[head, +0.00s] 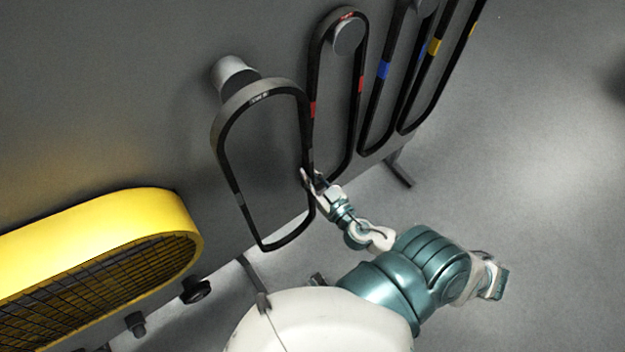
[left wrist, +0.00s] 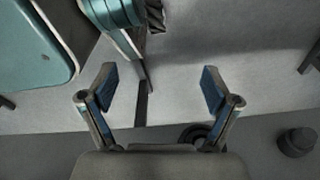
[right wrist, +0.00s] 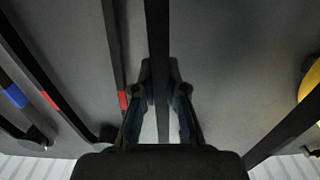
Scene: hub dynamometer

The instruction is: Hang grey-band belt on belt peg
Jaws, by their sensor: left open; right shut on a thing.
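The grey-band belt (head: 219,150) is a black loop hanging long and upright before the dark panel, with a small grey mark on its left strand. Its top is next to the grey belt peg (head: 233,71) and covers part of it; I cannot tell whether the loop is around the peg. My right gripper (head: 310,181) is shut on the belt's right strand, low down; in the right wrist view the strand (right wrist: 158,45) runs between the fingers (right wrist: 160,100). My left gripper (left wrist: 160,88) is open and empty; it is outside the head view.
A red-marked belt (head: 313,75) hangs on another peg (head: 347,38) just right. Blue-marked (head: 383,70) and yellow-marked (head: 434,47) belts hang farther right. A yellow guard with black mesh (head: 165,207) stands out at lower left. Grey floor (head: 530,180) is open at right.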

